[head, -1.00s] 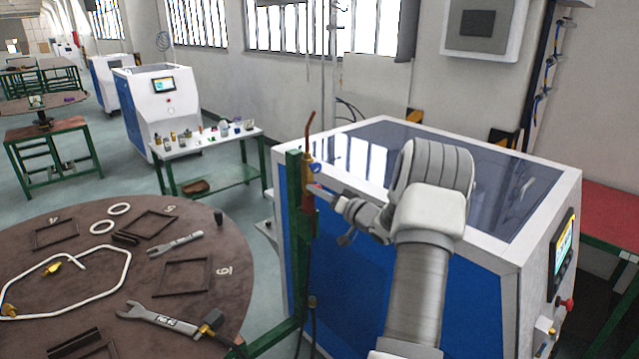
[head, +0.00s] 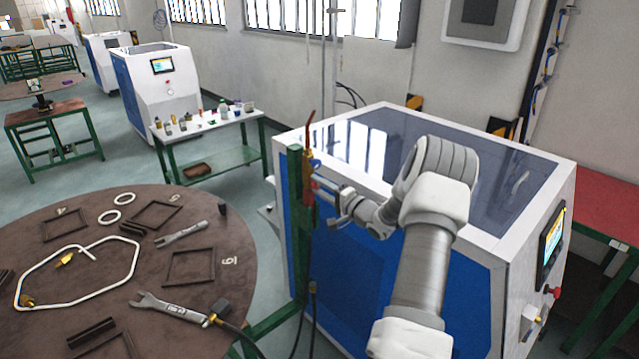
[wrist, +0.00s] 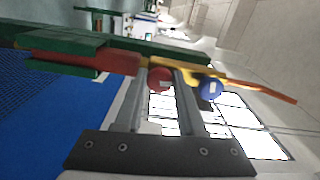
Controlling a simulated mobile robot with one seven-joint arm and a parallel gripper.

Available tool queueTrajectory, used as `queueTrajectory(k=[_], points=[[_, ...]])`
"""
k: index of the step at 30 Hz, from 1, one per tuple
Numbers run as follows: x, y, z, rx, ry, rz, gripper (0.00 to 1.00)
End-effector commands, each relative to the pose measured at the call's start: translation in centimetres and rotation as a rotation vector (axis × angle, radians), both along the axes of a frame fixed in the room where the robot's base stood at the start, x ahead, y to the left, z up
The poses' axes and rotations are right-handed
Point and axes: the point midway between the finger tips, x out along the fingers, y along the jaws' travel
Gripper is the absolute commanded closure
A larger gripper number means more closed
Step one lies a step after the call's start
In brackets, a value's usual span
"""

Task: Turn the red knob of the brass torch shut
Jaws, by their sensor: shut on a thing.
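The brass torch (head: 309,158) is held upright at the top of a green post (head: 295,215), with its thin copper tip pointing up. In the wrist view it lies across the picture, with a red body (wrist: 80,62) and a brass neck. Its red knob (wrist: 158,79) sits between the two fingers of my gripper (wrist: 159,76), which is shut on it. A blue knob (wrist: 210,88) sits further along the neck, just outside the right finger. In the head view my gripper (head: 317,184) reaches the torch from the right, and the red knob is hard to make out.
A blue and white machine (head: 480,225) stands close behind and below my arm. A round brown table (head: 110,262) at the left holds wrenches, frames and a white hose loop. A white-topped bench (head: 205,125) with small items is behind.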

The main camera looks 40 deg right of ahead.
Motion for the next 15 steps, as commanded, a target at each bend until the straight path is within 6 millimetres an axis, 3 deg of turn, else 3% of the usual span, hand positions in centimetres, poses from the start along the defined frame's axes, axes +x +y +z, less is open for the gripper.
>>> queueTrajectory(k=[15], points=[[-0.01, -0.01, -0.01, 0.115, 0.009, -0.001, 1.0]])
